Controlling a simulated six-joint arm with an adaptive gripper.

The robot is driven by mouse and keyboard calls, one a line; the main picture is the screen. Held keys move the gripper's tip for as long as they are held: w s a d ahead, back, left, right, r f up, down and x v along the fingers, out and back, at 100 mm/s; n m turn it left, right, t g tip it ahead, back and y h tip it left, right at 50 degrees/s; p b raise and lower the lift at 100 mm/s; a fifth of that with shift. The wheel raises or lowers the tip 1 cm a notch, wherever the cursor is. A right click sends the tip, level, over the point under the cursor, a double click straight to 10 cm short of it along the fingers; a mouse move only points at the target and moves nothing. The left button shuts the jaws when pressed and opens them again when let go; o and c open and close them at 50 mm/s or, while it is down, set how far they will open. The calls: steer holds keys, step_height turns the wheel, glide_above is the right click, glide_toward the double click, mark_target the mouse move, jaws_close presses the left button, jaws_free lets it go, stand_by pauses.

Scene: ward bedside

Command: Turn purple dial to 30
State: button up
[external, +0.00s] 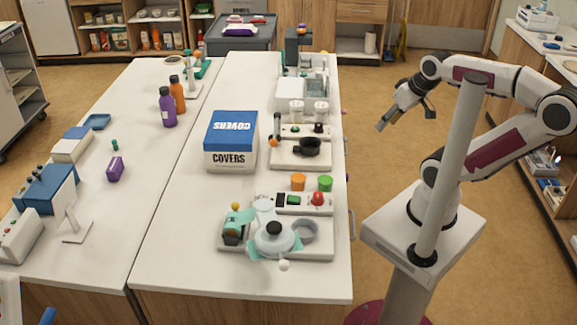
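My gripper (383,124) hangs in the air to the right of the long white bench, pointing down and left. It is apart from everything on the bench, and no object shows in it. The view is too small to tell whether its fingers are open or shut. I cannot make out a purple dial or its scale clearly. A tiny dark purple spot (347,177) shows at the bench's right edge, but I cannot tell whether it is a dial.
Near the bench's right edge stand a device with a round glassy vessel (274,238), a black-pan device (306,148) and orange and green cups (298,182). A blue-white COVERS box (231,140) stands left of them. Floor between bench and my base is clear.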

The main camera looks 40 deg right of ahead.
steer(key=d+f+m+g+h, duration=0.2)
steer(key=d+f+g, duration=0.5)
steer(key=d+f, duration=1.45)
steer(key=d+f+n+t+y, duration=0.1)
steer(key=d+f+n, duration=0.25)
steer(key=f, duration=0.45)
steer(key=d+f+n, duration=0.2)
steer(key=d+f, duration=0.2)
steer(key=f, duration=0.4)
steer(key=w+a+f+n+t+y, duration=0.3)
steer(key=a+f+n+t+y, duration=0.35)
steer(key=a+f, duration=0.55)
steer(key=w+a+r+n+t+y, duration=0.35)
steer(key=a+r, duration=0.25)
steer(key=a, duration=0.2)
step_height(320, 180, up, 10)
steer(key=w+a+n+t+y, duration=0.1)
steer(key=w+n+t+y, duration=0.1)
steer(key=n+t+y, duration=0.1)
steer(key=shift+a+r+n+y, duration=0.25)
steer(key=shift+n+y, duration=0.15)
steer(key=shift+n, duration=0.45)
